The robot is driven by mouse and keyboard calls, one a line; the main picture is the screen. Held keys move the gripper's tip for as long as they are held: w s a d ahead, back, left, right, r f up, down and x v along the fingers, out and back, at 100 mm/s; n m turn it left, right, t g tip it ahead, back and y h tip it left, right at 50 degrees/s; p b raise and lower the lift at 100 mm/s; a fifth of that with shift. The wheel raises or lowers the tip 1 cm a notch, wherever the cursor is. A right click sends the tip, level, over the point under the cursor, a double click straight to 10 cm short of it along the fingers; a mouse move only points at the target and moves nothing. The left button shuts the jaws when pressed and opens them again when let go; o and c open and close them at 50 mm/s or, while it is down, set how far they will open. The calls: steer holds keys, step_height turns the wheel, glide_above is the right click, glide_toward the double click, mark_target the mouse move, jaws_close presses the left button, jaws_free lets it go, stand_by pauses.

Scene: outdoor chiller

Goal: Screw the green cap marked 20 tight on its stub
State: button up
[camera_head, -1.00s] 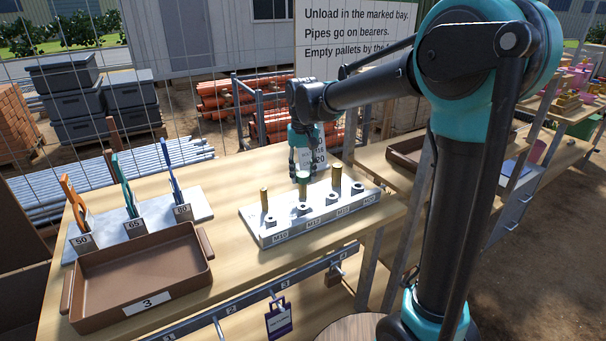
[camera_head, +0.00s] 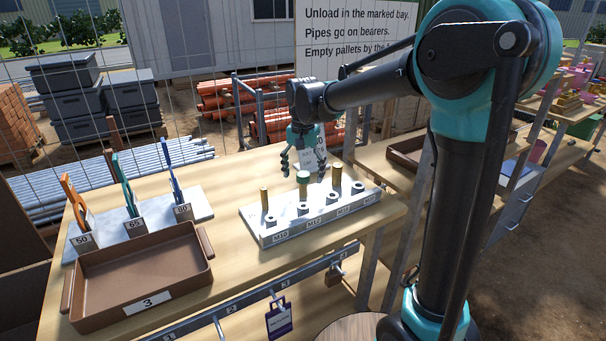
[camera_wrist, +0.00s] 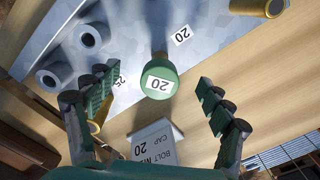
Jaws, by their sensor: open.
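The green cap (camera_head: 303,176) sits on top of its upright stub (camera_head: 303,190) on the pale block (camera_head: 268,238). Its face, marked 20, shows in the wrist view (camera_wrist: 159,80). I cannot tell how far down its thread it is. My gripper (camera_head: 303,168) points down over the cap with its fingers spread wide, one on each side. In the wrist view the green-padded fingers of my gripper (camera_wrist: 156,88) stand clear of the cap, with gaps on both sides, and hold nothing.
Bare brass stubs (camera_head: 264,198) (camera_head: 337,178) stand left and right of the cap. Several nuts (camera_head: 333,197) line the block's front. A brown tray (camera_head: 145,270) and upright tools (camera_head: 128,185) are at left.

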mark_target(303, 174)
step_height(303, 174, up, 12)
stand_by(1.1)
